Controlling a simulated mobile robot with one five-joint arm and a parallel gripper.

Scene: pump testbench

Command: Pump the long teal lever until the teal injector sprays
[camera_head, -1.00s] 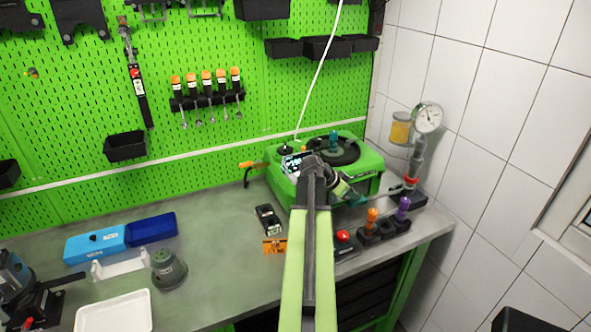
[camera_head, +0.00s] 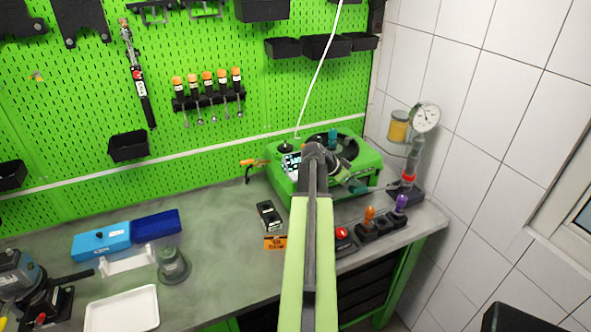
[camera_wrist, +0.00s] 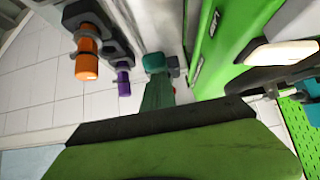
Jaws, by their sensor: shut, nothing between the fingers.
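The teal lever (camera_head: 358,187) shows as a teal grip beside my gripper (camera_head: 346,178), in front of the green machine. In the wrist view, a long teal piece, apparently the lever (camera_wrist: 158,94), points away from me just beyond the dark edge of my gripper (camera_wrist: 165,122). My gripper is shut and empty, close to the lever; I cannot tell whether they touch. The teal injector (camera_head: 333,135) stands upright on top of the green machine, with no spray visible. The pump (camera_head: 411,170) has a round gauge and a red band, right of the lever.
The green machine (camera_head: 375,163) stands close behind my arm. The tiled wall bounds the right side. The middle left of the bench (camera_head: 222,240) is clear.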

